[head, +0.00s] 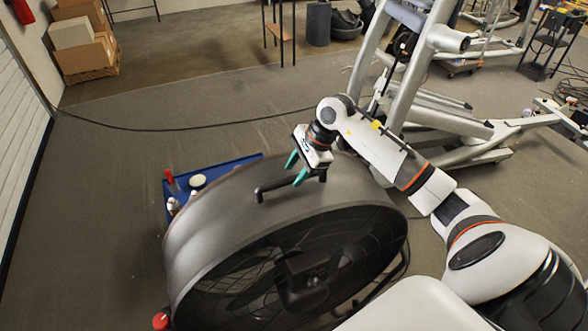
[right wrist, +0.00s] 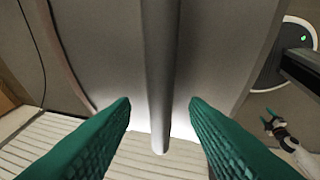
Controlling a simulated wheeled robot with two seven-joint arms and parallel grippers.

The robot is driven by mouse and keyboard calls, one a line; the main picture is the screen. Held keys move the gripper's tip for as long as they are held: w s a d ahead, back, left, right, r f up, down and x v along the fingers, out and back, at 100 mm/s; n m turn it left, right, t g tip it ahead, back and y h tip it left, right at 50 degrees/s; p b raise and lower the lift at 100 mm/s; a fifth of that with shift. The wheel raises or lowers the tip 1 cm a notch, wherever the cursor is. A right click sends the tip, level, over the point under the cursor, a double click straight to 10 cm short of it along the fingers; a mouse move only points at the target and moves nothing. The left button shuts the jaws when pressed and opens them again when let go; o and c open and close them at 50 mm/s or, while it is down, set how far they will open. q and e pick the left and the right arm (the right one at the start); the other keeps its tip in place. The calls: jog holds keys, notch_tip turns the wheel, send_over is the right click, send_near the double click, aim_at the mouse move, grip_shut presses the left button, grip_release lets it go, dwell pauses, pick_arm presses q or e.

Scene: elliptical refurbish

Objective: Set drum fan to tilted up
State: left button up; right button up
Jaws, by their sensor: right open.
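The drum fan (head: 250,212) is a large grey drum with a dark grille (head: 300,270) facing the front, low in the middle of the head view. A dark bar handle (head: 285,185) stands off the top of its drum. My right gripper (head: 296,170) is open at this handle, its teal fingers pointing down to the left. In the right wrist view the handle bar (right wrist: 160,75) runs between the spread fingers (right wrist: 160,104), with gaps on both sides. A small teal-fingered gripper (right wrist: 275,123), apparently my left one, shows at the right of that view; its opening is too small to judge.
A blue tray or cart (head: 208,177) with small items stands behind the fan at left. A grey exercise machine (head: 430,90) stands behind my right arm. A cable (head: 180,129) crosses the floor. Cardboard boxes (head: 85,55) are stacked at the far left. Floor at left is clear.

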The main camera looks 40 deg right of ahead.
jog(key=shift+x, duration=0.85)
